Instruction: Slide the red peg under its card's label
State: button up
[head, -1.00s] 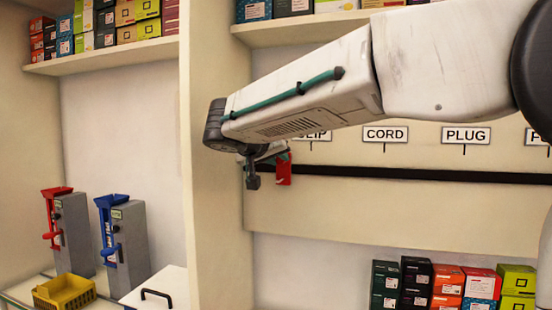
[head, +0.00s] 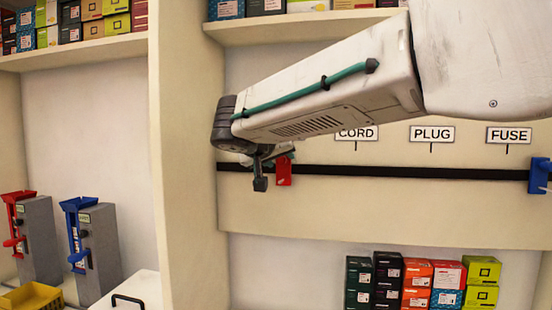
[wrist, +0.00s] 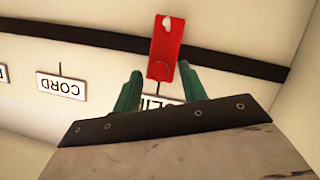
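The red peg (head: 284,171) sits on the black rail (head: 400,171), near its left end. In the wrist view the red peg (wrist: 166,48) crosses the rail, a pale spot at its far end. My gripper (wrist: 159,67) has its green fingers apart, one on each side of the peg's near end. The right finger is close to or touching the peg; a gap shows at the left one. A label (wrist: 167,103), partly hidden by my gripper, lies roughly in line with the peg. In the head view my gripper (head: 264,170) is beside the peg. No card is clearly visible.
Labels CORD (head: 356,134), PLUG (head: 432,134) and FUSE (head: 509,135) hang above the rail. A blue peg (head: 539,176) is on the rail at right. Boxes (head: 418,283) stand below. An upright partition (head: 185,180) bounds the rail's left end.

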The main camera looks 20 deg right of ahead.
jog(key=v, duration=0.7)
jog(key=shift+s+a, duration=0.25)
jog(key=shift+a, duration=0.05)
jog(key=shift+r, duration=0.1)
jog(key=s+d+f+n+g+y, duration=0.1)
jog(key=s+f+g+y, duration=0.3)
jog(key=s+f, duration=0.9)
jog(key=s+d+f+n+g+y, duration=0.2)
jog(key=s+f+n+g+y, duration=0.1)
jog(key=s+f, duration=1.1)
jog(key=s+g+y, duration=0.1)
jog(key=y, duration=0.1)
jog(key=shift+s+f+y, duration=0.3)
jog(key=shift+y, duration=0.1)
